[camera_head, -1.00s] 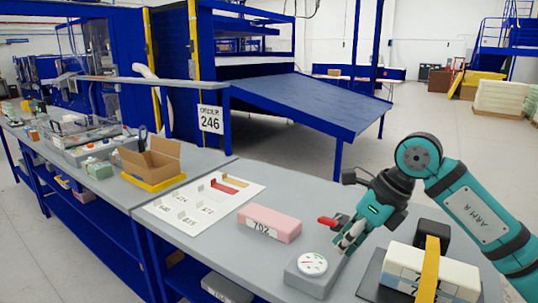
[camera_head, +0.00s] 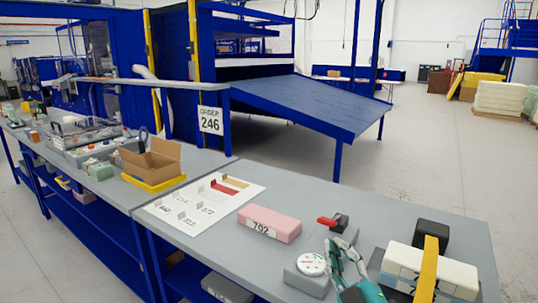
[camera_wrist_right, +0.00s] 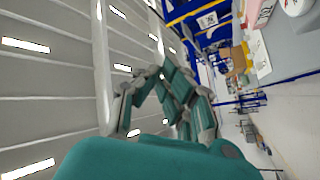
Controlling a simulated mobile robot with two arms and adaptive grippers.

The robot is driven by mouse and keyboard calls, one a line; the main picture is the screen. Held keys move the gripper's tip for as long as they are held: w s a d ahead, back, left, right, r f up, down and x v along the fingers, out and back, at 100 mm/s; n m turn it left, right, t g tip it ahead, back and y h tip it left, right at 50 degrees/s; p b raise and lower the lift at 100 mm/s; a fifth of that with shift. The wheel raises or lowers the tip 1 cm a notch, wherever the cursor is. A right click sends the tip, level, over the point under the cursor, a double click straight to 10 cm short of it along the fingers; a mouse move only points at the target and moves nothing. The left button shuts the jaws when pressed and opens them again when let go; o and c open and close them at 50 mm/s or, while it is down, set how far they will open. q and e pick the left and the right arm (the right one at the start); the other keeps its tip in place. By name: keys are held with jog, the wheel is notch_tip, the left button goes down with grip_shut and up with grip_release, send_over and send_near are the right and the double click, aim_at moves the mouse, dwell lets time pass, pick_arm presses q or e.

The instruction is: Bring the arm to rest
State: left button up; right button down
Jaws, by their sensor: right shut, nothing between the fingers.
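My right gripper (camera_head: 343,246) is at the front edge of the head view, pointing up and away, shut and empty. It shows beside the dial gauge and partly covers the grey block under it from this angle. Its fingers also show in the right wrist view (camera_wrist_right: 163,76), with the ceiling behind them. Most of the right arm is out of the head view. My left gripper is in neither view.
A dial gauge (camera_head: 311,264), a red-handled part (camera_head: 330,221) and a pink block marked 702 (camera_head: 268,223) are on the grey bench (camera_head: 215,240). A pale block (camera_head: 455,275) with a yellow strap (camera_head: 428,268) stands at right. A cardboard box (camera_head: 152,160) is farther left.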

jog(key=s+d+f+m+g+h, duration=0.3)
jog(key=s+d+f+m+g, duration=0.15)
jog(key=f, duration=0.65)
jog(key=s+d+f+m+g+h, duration=0.35)
jog(key=s+f+g, duration=0.2)
jog(key=f, duration=0.45)
jog(key=s+a+f+m+g+y, duration=0.1)
jog(key=s+f+g, duration=0.35)
jog(key=s, duration=0.45)
jog(key=s+f+m+g+y, duration=0.1)
jog(key=s+f+g, duration=0.3)
jog(key=s, duration=0.5)
notch_tip(320, 180, down, 30)
jog(key=s, duration=0.3)
jog(key=s+d+f+g, duration=0.1)
jog(key=s+d+f, duration=0.2)
jog(key=s+f, duration=1)
jog(key=shift+s+f+n, duration=0.3)
jog(key=shift+s+f, duration=0.05)
jog(key=shift+s, duration=0.8)
jog(key=shift+g, duration=0.25)
